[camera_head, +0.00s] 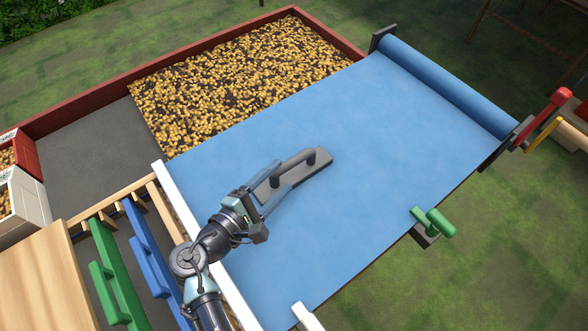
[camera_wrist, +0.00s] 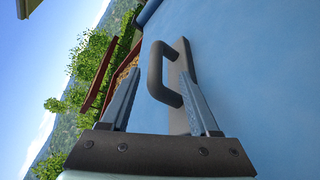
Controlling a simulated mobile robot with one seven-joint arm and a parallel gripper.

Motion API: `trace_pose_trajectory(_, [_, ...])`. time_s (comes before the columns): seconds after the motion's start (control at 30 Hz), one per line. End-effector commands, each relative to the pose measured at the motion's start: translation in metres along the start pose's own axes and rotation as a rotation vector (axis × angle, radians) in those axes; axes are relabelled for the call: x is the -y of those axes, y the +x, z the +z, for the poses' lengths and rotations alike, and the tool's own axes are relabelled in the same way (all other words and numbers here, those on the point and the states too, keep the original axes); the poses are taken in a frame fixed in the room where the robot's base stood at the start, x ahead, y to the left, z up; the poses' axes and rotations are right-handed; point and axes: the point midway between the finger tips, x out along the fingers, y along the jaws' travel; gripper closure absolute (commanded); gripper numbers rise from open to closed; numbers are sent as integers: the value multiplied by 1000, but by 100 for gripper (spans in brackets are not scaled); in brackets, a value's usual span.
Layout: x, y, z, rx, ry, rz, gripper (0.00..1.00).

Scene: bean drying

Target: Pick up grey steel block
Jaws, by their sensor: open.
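The grey steel block (camera_head: 322,168) lies flat on the blue sheet, a long plate with a dark arched handle on top. In the wrist view its plate (camera_wrist: 184,62) and handle (camera_wrist: 157,72) are ahead of my gripper. My gripper (camera_head: 288,179) is over the near part of the block in the head view and partly hides it. In the wrist view its two fingers (camera_wrist: 161,82) are spread apart, with the handle showing between them. The fingers hold nothing. Whether they touch the block cannot be told.
The blue sheet (camera_head: 400,130) runs from a roll (camera_head: 450,85) over a bed of yellow beans (camera_head: 230,80). A green-handled clamp (camera_head: 434,222) sits at its right edge.

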Motion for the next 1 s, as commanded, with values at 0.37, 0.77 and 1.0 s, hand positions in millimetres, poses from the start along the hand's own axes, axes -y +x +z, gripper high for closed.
trace_pose_trajectory(0.37, [-5,39,4,3,4,-1,38])
trace_pose_trajectory(0.77, [-5,71,3,-2,4,0,38])
trace_pose_trajectory(1.0, [-5,71,3,-2,4,0,61])
